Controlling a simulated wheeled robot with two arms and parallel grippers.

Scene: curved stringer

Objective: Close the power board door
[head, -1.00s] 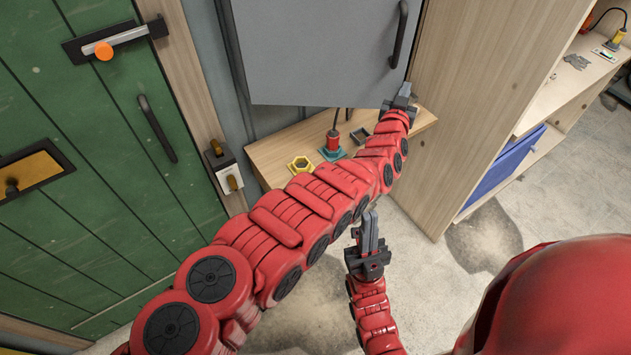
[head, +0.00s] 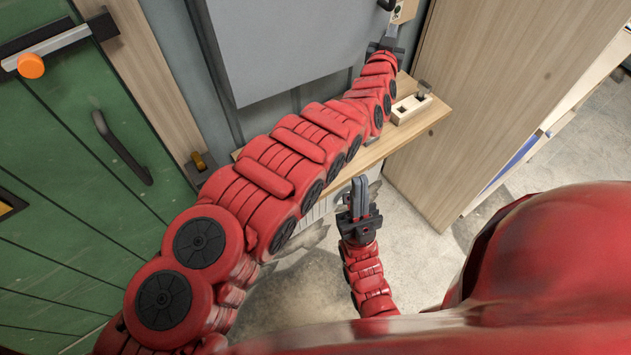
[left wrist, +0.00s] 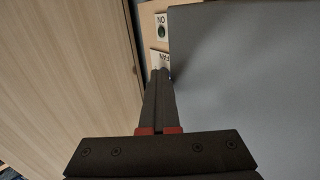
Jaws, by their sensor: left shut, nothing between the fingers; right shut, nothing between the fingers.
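The power board door is the grey flat panel (head: 285,45), at the top middle of the head view. It also fills the right of the left wrist view (left wrist: 245,75). A strip of pale wooden board (left wrist: 155,28) with labels reading "ON" and "FAN" shows beside its edge. My left gripper (head: 388,36) is shut and empty by the door's right edge. Its fingertips in the left wrist view (left wrist: 160,76) are close to that edge; I cannot tell whether they touch it. My right gripper (head: 359,185) is shut and empty, lower down. The door's top is out of view.
A wooden shelf (head: 441,112) below the door holds a small wooden block with a slot (head: 411,108). A tall wooden cabinet side (head: 500,95) stands to the right. A green door (head: 60,150) with a dark handle is at the left.

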